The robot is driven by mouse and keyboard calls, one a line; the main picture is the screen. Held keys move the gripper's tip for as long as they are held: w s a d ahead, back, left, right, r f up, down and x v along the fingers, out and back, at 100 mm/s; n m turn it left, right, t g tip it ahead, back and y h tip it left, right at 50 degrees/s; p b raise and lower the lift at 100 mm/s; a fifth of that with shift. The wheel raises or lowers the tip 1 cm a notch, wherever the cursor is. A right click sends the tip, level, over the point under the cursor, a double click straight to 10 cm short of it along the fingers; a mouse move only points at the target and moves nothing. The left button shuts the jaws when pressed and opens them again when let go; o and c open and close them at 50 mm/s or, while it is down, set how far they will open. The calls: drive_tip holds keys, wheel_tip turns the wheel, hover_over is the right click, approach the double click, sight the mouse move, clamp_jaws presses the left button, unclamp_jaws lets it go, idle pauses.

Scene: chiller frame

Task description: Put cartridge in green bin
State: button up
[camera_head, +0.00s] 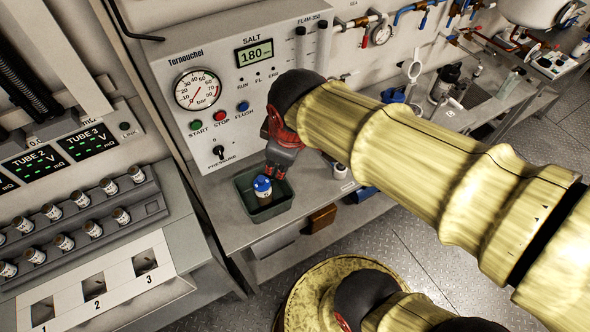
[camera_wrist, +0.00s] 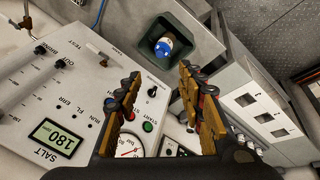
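The dark green bin (camera_head: 277,211) stands on the grey bench below the pressure panel. It also shows at the top of the wrist view (camera_wrist: 184,32). A cartridge with a blue cap (camera_head: 262,186) is inside the bin; in the wrist view the cartridge (camera_wrist: 163,46) shows beyond my fingertips, apart from them. Whether it rests on the bin floor is hard to tell. My gripper (camera_head: 276,180) is above the bin's back right part. In the wrist view my gripper (camera_wrist: 160,72) has its two fingers spread with nothing between them.
A rack (camera_head: 75,222) with several other cartridges stands at the left, behind a white plate (camera_head: 95,288) with three numbered openings. The gauge panel (camera_head: 235,85) rises behind the bin. A small white-topped bottle (camera_head: 340,171) stands right of my gripper.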

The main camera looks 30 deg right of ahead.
drive_tip(key=s+r+m+t, duration=0.1)
drive_tip(key=s+r+m, duration=0.2)
drive_tip(key=s+m, duration=0.3)
drive_tip(key=shift+s+m+y, duration=0.3)
drive_tip(key=shift+s+m, duration=0.1)
drive_tip(key=shift+m, duration=0.6)
wheel_tip(320, 180, down, 7)
drive_tip(key=b, duration=0.6)
drive_tip(key=shift+r+b, duration=0.2)
drive_tip(key=shift+b, duration=0.1)
